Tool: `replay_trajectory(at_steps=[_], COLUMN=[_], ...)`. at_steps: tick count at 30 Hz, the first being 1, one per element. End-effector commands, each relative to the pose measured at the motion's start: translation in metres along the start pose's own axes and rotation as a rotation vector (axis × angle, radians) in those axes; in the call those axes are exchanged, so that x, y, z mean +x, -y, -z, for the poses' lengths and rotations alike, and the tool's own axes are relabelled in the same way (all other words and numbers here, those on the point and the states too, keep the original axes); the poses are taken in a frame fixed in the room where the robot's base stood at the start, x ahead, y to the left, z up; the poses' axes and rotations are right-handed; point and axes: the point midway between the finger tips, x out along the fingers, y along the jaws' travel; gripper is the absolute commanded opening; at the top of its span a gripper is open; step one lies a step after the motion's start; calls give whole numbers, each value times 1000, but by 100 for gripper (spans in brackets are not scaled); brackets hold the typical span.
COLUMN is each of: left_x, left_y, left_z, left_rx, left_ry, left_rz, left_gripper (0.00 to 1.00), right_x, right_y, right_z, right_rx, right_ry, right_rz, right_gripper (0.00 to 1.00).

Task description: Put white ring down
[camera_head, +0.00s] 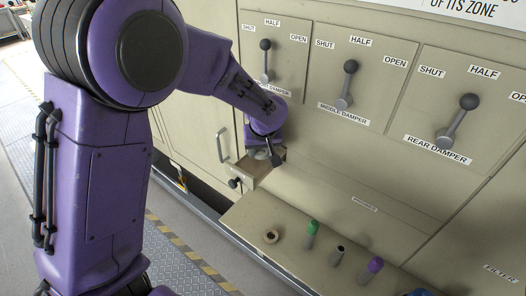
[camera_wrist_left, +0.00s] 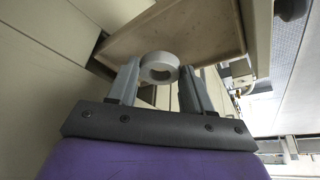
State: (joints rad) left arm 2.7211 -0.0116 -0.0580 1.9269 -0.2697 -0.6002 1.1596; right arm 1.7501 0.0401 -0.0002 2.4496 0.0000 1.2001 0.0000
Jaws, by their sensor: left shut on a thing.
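My left gripper (camera_head: 274,156) is at the small open drawer (camera_head: 254,175) low on the furnace front. In the left wrist view, the white ring (camera_wrist_left: 160,57) is between the tips of its two fingers, which are shut on it. The ring's hole faces the camera. Behind the ring is the tan inside of the drawer (camera_wrist_left: 200,25). I cannot tell whether the ring touches the drawer. In the head view the ring is not clearly visible at the gripper. My right gripper is not in view.
The damper levers (camera_head: 345,88) stick out above.

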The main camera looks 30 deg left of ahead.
Motion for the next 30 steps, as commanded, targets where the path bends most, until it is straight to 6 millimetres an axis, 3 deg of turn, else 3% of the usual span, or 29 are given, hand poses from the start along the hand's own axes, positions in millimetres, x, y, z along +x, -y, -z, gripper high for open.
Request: replay_trajectory(at_steps=[3,14,15,17,26,30], left_x=[14,19,18,18,16,-3], left_y=[-1,-2,-2,-1,-1,-2], left_z=[-8,-10,-9,-9,-8,-4], left_rx=[3,3,3,2,1,0], left_ry=[2,1,1,1,0,-4], left_rz=[1,0,-1,0,-1,-2], left_gripper=[20,20,60,76,76,76], right_x=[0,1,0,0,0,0], right_y=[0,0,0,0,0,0], right_z=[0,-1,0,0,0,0], right_rx=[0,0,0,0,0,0], right_ry=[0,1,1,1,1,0], right_rz=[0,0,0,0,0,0], right_gripper=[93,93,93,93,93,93])
